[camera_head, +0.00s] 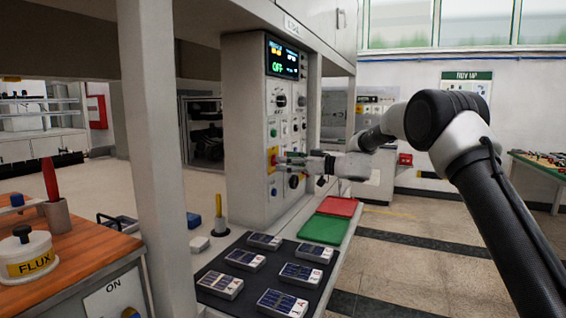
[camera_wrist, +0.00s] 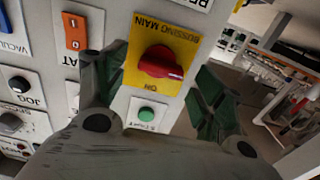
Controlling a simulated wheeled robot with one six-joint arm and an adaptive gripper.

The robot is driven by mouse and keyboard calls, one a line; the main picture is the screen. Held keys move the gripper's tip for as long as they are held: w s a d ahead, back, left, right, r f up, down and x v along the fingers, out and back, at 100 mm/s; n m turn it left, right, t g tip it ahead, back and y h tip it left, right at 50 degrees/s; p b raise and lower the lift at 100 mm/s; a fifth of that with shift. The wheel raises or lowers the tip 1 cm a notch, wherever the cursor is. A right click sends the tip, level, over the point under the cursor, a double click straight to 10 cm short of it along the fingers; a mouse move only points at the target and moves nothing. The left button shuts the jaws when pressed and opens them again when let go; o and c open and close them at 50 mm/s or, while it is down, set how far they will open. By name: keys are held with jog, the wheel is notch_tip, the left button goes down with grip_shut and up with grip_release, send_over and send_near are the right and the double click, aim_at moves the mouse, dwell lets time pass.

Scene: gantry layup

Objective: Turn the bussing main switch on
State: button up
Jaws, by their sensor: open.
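The bussing main switch is a red rotary knob (camera_wrist: 160,62) on a yellow plate (camera_wrist: 188,36) marked "BUSSING MAIN", upside down in the wrist view. "ON" is printed on the plate below the knob there. In the head view the yellow plate (camera_head: 267,153) is on the face of the white control panel (camera_head: 245,110), partly hidden by my gripper. My gripper (camera_wrist: 158,85) is open, with its two fingers on either side of the knob in the wrist view. I cannot tell whether they touch it. My gripper also shows in the head view (camera_head: 280,160).
The panel's screen (camera_head: 286,58) reads "OFF" in green. Near the knob are a green button (camera_wrist: 147,113) and an orange rocker switch (camera_wrist: 75,30). Below my arm lie a red mat (camera_head: 338,206), a green mat (camera_head: 320,229) and a dark mat (camera_head: 252,293) with several solar-cell pieces. A white post (camera_head: 157,150) stands left.

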jog(key=shift+x, duration=0.9)
jog(key=c, duration=1)
jog(key=shift+m, duration=0.3)
jog(key=m, duration=1.7)
jog(key=shift+w+d, duration=0.15)
jog(key=shift+w, duration=0.15)
jog(key=shift+m, duration=0.3)
